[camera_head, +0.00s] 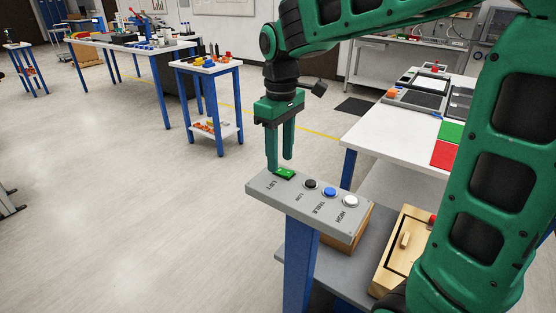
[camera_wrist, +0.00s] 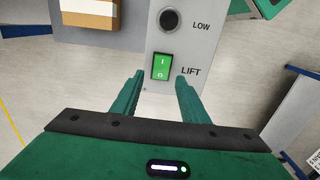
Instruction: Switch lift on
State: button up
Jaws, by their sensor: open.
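The green lift switch (camera_head: 285,173) is a rocker at the left end of a grey control panel (camera_head: 262,186), beside the word LIFT. In the wrist view the green rocker (camera_wrist: 161,67) shows its I and O marks, and its face looks lit. My gripper (camera_head: 279,163) points down at that end of the panel, with its fingertips close to the switch. In the wrist view my gripper (camera_wrist: 160,80) has its two fingers apart, one on each side of the line to the switch, with nothing between them. I cannot tell whether a fingertip touches the rocker.
The panel also has a black button (camera_head: 311,184), a blue button (camera_head: 330,192) and a white button (camera_head: 350,201). It stands on a blue post (camera_head: 300,260). A white worktable (camera_head: 390,135) is behind to the right.

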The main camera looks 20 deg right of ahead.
jog(key=shift+f, duration=0.9)
